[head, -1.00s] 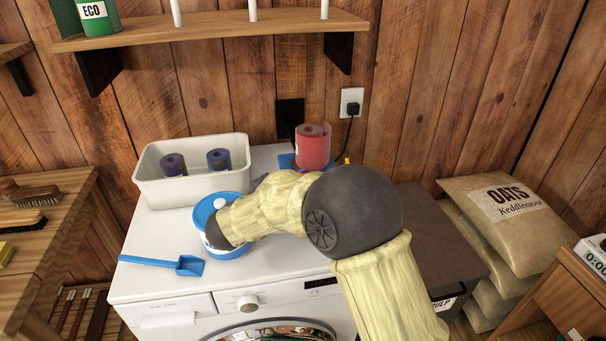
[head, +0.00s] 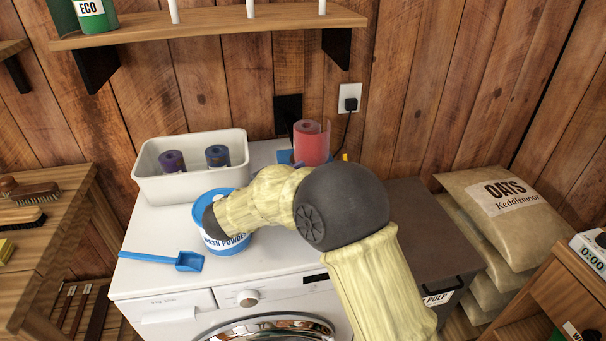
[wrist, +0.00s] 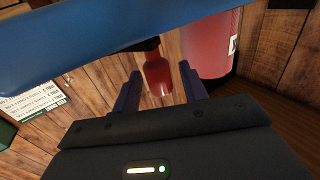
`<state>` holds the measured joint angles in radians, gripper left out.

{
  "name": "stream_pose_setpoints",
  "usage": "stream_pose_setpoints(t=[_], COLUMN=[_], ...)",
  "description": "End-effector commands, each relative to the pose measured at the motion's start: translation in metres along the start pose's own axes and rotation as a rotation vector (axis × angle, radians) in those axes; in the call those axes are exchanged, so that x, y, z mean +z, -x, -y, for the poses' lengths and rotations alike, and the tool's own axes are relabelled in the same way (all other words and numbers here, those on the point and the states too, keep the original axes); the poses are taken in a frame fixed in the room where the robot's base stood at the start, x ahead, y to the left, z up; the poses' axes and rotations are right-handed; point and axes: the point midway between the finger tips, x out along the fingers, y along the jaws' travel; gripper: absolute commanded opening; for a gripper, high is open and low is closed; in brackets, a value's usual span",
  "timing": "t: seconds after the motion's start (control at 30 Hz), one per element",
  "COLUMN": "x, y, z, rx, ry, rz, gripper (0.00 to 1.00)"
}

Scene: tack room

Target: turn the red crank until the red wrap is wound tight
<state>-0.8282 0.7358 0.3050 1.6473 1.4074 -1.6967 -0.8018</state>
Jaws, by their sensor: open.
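The red wrap (head: 308,145) stands upright as a roll on its blue winder (head: 284,157) at the back of the washer top, with a loose flap at its right side. In the wrist view the red wrap (wrist: 210,45) is at the upper right, and a blue part of the winder (wrist: 90,45) crosses the top. The red crank's handle (wrist: 157,74) hangs below that blue part. My gripper (wrist: 159,88) is open, with one finger on each side of the handle. I cannot tell whether either finger touches it. In the head view my arm hides the gripper and crank.
A white bin (head: 150,190) holding a purple and a navy roll stands left of the winder. A wash powder tub (head: 226,243) sits partly behind my arm, and a blue scoop (head: 165,261) lies at the front left. A dark cabinet (head: 420,215) adjoins the washer's right side.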

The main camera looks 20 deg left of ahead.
Motion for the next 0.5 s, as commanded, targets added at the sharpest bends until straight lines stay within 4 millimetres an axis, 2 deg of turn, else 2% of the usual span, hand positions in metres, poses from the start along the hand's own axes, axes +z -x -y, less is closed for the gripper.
stream_pose_setpoints(t=[0.23, 0.5], x=[-0.016, -0.066], y=[0.000, 0.000], z=[0.000, -0.001], rx=[-0.001, 0.000], ry=[-0.002, -0.004], rz=[0.001, 0.000], gripper=[0.43, 0.43])
